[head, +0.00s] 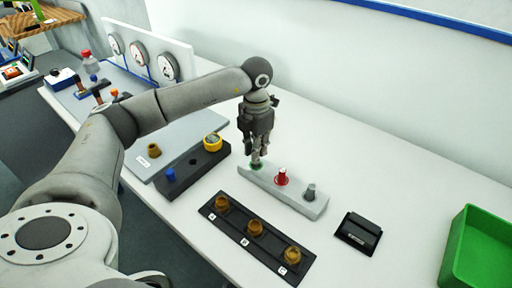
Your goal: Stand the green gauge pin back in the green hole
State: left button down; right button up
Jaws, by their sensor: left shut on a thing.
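The light grey gauge block (295,199) lies on the white table, a little right of the picture's middle. My left gripper (256,158) points down over the block's left end and is shut on the green gauge pin, which its fingers mostly hide. Green (258,167) shows right below the fingertips, at the green hole's place. I cannot tell whether the pin is in the hole or just above it. A red pin (281,177) and a grey pin (309,191) stand upright in the same block. My right gripper is out of view.
A dark strip (234,229) with brass knobs lies in front of the block. A dark plate (190,170) with blue and yellow parts is to the left. A black box (358,231) and green bin (476,250) are at the right. The table behind the block is clear.

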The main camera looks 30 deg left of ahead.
pick_arm(q)
jog(key=shift+f+b, duration=0.65)
jog(key=shift+f, duration=0.2)
jog(key=shift+f+b, duration=0.75)
jog(key=shift+f, duration=0.3)
jog(key=c, duration=1.3)
grip_release()
jog(key=shift+c, duration=0.2)
notch_tip(320, 180, up, 12)
jog(key=shift+r, duration=0.1)
